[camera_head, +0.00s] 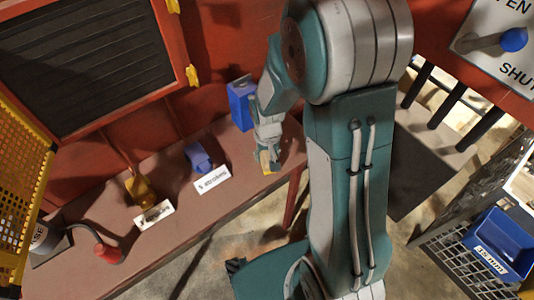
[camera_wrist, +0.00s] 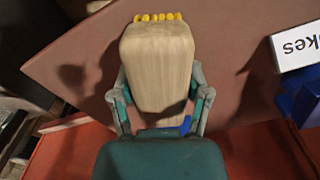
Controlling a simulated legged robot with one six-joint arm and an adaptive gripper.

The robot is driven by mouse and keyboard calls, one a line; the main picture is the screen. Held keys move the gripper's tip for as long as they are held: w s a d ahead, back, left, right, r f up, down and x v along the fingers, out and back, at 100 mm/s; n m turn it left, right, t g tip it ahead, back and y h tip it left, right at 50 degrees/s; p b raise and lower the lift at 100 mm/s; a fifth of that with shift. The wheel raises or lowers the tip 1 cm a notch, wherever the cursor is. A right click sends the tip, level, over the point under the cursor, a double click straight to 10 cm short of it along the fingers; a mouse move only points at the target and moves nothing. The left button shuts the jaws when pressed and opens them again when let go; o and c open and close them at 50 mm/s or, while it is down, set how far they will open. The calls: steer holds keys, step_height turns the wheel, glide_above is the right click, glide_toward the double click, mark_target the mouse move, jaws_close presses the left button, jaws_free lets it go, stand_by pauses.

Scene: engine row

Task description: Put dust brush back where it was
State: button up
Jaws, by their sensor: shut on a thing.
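The dust brush (camera_wrist: 157,68) has a pale wooden body with a row of yellow bristles at its far end. It fills the middle of the wrist view. My gripper (camera_wrist: 160,105) has its two fingers on either side of the brush and is shut on it. In the head view my gripper (camera_head: 267,145) is at the right end of the reddish-brown bench (camera_head: 220,192), with a small yellowish part of the brush (camera_head: 266,161) showing below it. The picture does not clearly show whether the brush touches the bench.
A blue box (camera_head: 241,104) is behind my gripper. A blue item (camera_head: 199,158) stands behind a white label (camera_head: 212,179). A yellow-brown item (camera_head: 140,189) with a label (camera_head: 153,214) and a red-ended hose (camera_head: 108,253) are further left. Bare bench lies between the labels and my gripper.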

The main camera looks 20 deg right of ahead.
steer(key=shift+f, duration=0.45)
steer(key=o, duration=1.1)
steer(key=shift+c, duration=0.2)
steer(key=shift+r, duration=0.15)
step_height(320, 180, up, 11)
steer(key=shift+w, duration=0.1)
steer(key=shift+r, duration=0.3)
